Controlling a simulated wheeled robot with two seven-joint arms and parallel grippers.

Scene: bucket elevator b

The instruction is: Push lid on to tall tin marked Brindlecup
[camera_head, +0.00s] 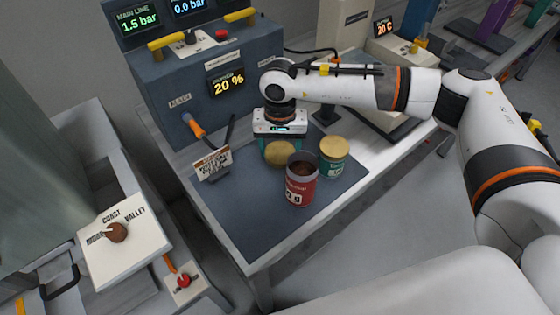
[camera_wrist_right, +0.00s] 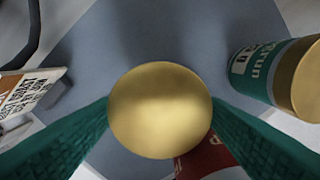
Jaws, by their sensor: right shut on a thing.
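My right gripper (camera_head: 280,148) is shut on a round gold lid (camera_head: 280,154), just behind and left of the open red tin (camera_head: 299,190). In the right wrist view the lid (camera_wrist_right: 160,110) sits between the two teal fingers. The red tin stands upright on a dark mat, with dark contents visible through its open top. Its label is too small to read fully. In the right wrist view only a bit of the red tin (camera_wrist_right: 208,158) shows, partly hidden by a finger and the lid. My left gripper is not in view.
A teal tin with a gold lid (camera_head: 333,160) stands right of the red tin. A printed card (camera_head: 212,164) stands at the mat's left. A blue-grey control box (camera_head: 215,75) rises behind. The mat's front (camera_head: 255,225) is clear.

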